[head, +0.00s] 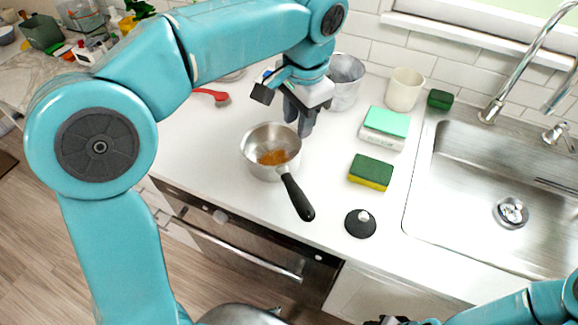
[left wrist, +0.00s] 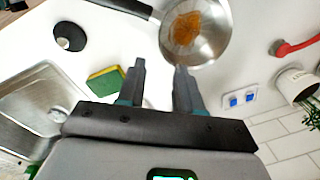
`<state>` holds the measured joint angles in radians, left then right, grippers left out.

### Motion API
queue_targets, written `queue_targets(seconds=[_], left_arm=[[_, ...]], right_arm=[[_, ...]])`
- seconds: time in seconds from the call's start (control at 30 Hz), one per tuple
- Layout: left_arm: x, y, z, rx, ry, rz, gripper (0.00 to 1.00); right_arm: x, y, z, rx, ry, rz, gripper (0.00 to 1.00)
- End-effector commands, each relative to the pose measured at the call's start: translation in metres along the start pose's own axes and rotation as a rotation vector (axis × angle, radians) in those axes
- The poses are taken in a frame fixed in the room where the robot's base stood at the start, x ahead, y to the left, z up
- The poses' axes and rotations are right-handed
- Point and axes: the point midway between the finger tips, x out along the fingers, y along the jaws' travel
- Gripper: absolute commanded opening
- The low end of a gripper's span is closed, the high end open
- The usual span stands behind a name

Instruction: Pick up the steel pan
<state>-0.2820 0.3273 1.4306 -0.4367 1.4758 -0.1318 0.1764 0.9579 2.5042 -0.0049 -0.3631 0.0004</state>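The steel pan (head: 284,142) sits on the white counter, its black handle pointing toward the front edge. Orange-brown contents lie inside it. It also shows at the top of the left wrist view (left wrist: 207,47). My left gripper (head: 298,122) is above the counter beside the pan's right rim. Its two fingers (left wrist: 161,68) stand apart with nothing between them. My right gripper (head: 388,321) is mostly cut off at the bottom edge of the head view, so its fingers are hidden.
A green-yellow sponge (head: 371,172) and a black lid-like disc (head: 360,224) lie right of the pan. The sink (head: 470,215) is at right.

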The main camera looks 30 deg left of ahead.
Motion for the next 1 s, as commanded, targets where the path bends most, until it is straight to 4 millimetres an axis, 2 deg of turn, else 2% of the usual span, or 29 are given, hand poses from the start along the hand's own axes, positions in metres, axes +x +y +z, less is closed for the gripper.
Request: queue_targets(seconds=[0.17, 0.4, 0.5, 0.73, 1.0], left_arm=[[0.028, 0.001, 0.006, -0.001, -0.005, 0.001, 0.35], [0.084, 0.002, 0.009, -0.001, -0.006, 0.002, 0.35], [0.100, 0.003, 0.008, -0.002, -0.003, 0.001, 0.35], [0.118, 0.003, 0.006, 0.000, -0.004, 0.002, 0.35], [0.158, 0.003, 0.002, 0.000, -0.004, 0.001, 0.35]], right_arm=[[0.005, 0.002, 0.000, -0.001, 0.000, 0.000, 0.43], [0.010, 0.003, 0.000, 0.000, 0.000, 0.000, 0.43], [0.010, 0.004, 0.000, -0.001, 0.000, 0.000, 0.43], [0.010, 0.003, 0.000, 0.000, 0.000, 0.000, 0.43], [0.008, 0.003, 0.000, 0.000, 0.000, 0.000, 0.43]])
